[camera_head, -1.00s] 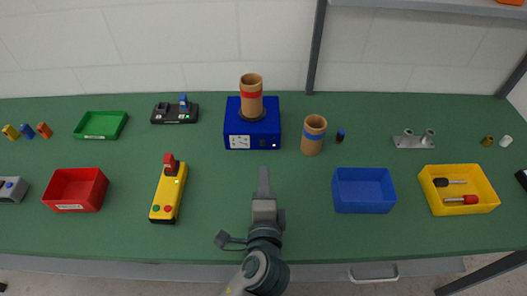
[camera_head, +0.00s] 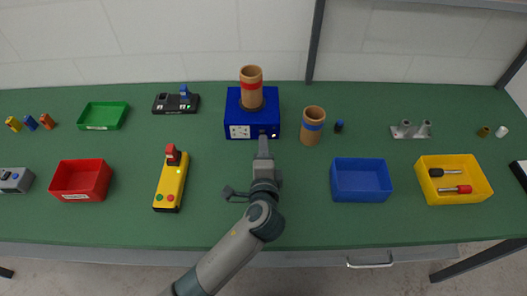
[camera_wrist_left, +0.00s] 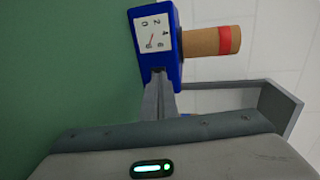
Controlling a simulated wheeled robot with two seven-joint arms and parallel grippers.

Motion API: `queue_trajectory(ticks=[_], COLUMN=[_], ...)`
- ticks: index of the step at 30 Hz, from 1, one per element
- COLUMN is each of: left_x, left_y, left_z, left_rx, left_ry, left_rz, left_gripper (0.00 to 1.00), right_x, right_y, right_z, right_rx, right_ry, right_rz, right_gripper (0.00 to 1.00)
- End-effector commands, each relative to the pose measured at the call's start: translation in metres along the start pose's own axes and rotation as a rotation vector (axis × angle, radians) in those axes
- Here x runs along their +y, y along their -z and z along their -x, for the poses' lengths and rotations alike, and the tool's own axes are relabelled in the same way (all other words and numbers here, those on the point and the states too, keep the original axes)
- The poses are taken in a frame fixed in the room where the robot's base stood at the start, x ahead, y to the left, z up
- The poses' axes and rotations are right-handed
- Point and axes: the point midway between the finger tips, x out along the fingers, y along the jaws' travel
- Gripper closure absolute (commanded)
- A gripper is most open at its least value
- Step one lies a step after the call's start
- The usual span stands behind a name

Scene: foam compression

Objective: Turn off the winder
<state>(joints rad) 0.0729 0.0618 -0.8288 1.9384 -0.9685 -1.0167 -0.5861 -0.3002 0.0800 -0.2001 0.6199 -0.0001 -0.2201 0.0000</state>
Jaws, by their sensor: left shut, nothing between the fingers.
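The winder is most likely the blue box (camera_head: 232,117) at the back middle of the table, with a brown cylinder (camera_head: 251,90) banded in red standing upright on top. Its front has a white dial plate (camera_head: 240,131) and a small light at right. It also shows in the left wrist view (camera_wrist_left: 176,50), where the dial has a red needle. My left gripper (camera_head: 263,138) is shut and empty, its tip at the lower right of the box's front. In the left wrist view the fingers (camera_wrist_left: 159,76) reach the front face beside the dial; I cannot tell whether they touch.
A brown cylinder with a blue band (camera_head: 312,128) stands just right of the box. A yellow control box (camera_head: 171,186) and red bin (camera_head: 80,181) are at left. A blue bin (camera_head: 360,181) and yellow bin (camera_head: 455,179) are at right.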

Motion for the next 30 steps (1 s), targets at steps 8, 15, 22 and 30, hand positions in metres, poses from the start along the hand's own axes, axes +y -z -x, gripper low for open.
queue_trajectory(ticks=[8, 15, 22, 30], left_x=[0.000, 0.000, -0.004, -0.005], left_y=[0.000, 0.000, 0.000, 0.000], left_z=[-0.014, -0.014, -0.019, -0.019], left_rx=[-0.001, 0.000, 0.000, 0.000], left_ry=[-0.001, -0.001, -0.001, -0.001], left_rz=[0.000, 0.000, 0.001, 0.000], left_gripper=[1.00, 1.00, 1.00, 1.00], right_x=[0.000, 0.000, 0.000, 0.000], right_y=[0.001, 0.001, 0.001, 0.002], right_z=[0.004, 0.004, 0.009, 0.010], right_rx=[0.000, 0.001, 0.001, 0.001], right_ry=[0.000, 0.000, 0.000, 0.000], right_rz=[0.000, 0.000, 0.000, 0.000], right_gripper=[0.46, 0.46, 0.46, 0.46])
